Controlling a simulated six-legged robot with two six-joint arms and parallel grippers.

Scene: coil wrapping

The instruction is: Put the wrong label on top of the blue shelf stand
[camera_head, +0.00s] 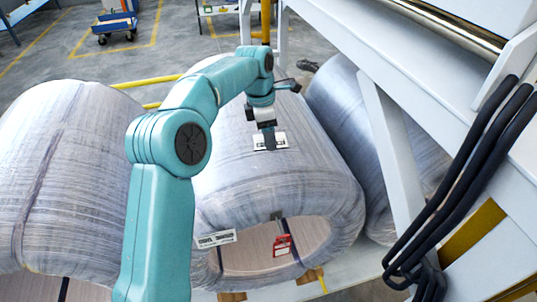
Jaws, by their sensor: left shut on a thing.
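A white label (282,140) with dark print is at the upper surface of the middle wrapped coil (275,185). My left gripper (269,145) points down and is shut on this label, covering its middle. I cannot tell whether the label still touches the coil. Another white label (216,239) and a red tag (282,245) are on the coil's front, near its opening. A blue-framed stand (22,12) shows partly at the top left corner, cut by the picture edge. I cannot tell whether it is the blue shelf stand. My right gripper is not in view.
Wrapped coils stand at left (60,165) and right (345,100). A white machine frame (420,70) with thick black cables (465,175) fills the right side. A blue cart (113,24) stands on open grey floor behind. A yellow rail (147,82) runs behind the coils.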

